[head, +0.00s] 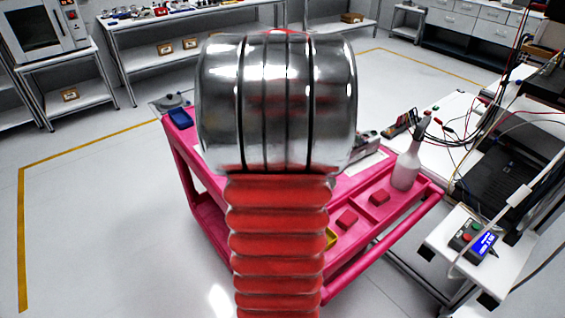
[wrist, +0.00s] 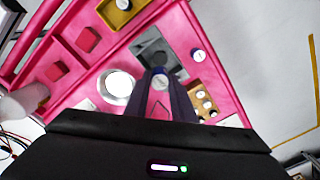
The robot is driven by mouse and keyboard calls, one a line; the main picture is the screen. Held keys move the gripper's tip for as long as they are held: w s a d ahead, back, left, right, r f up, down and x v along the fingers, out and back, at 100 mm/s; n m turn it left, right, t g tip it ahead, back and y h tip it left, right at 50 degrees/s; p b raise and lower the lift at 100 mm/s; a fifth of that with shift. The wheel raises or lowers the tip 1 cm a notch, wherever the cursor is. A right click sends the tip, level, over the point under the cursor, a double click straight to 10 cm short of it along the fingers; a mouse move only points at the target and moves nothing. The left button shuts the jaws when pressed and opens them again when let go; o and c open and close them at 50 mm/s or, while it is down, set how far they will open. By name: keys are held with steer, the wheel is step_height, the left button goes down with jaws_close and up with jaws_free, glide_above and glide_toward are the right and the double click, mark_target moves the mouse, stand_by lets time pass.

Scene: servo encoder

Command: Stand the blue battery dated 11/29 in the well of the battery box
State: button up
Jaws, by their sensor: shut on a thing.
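In the wrist view my gripper (wrist: 160,88) points down over the pink cart, its two dark fingers shut on a battery (wrist: 160,81). A grey box (wrist: 150,46), apparently the battery box, lies on the cart just beyond the fingertips. Its well is hard to make out, and I cannot tell the battery's height over it. In the head view my own arm hides the gripper, the battery and the box.
The pink cart (wrist: 85,68) also carries a round-topped item (wrist: 198,55), a white disc (wrist: 118,86), a wooden holder (wrist: 201,90) with several round items, a yellow tray (wrist: 124,14) and red blocks (wrist: 88,39). A spray bottle (head: 406,168) stands at its right end.

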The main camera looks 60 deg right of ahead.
steer(key=shift+f, duration=0.15)
steer(key=shift+f, duration=3.25)
steer(key=shift+f, duration=2.4)
steer(key=o, duration=1)
steer(key=shift+c, duration=0.6)
steer(key=shift+r, duration=0.2)
steer(key=shift+r, duration=1.1)
steer(key=shift+r, duration=2.45)
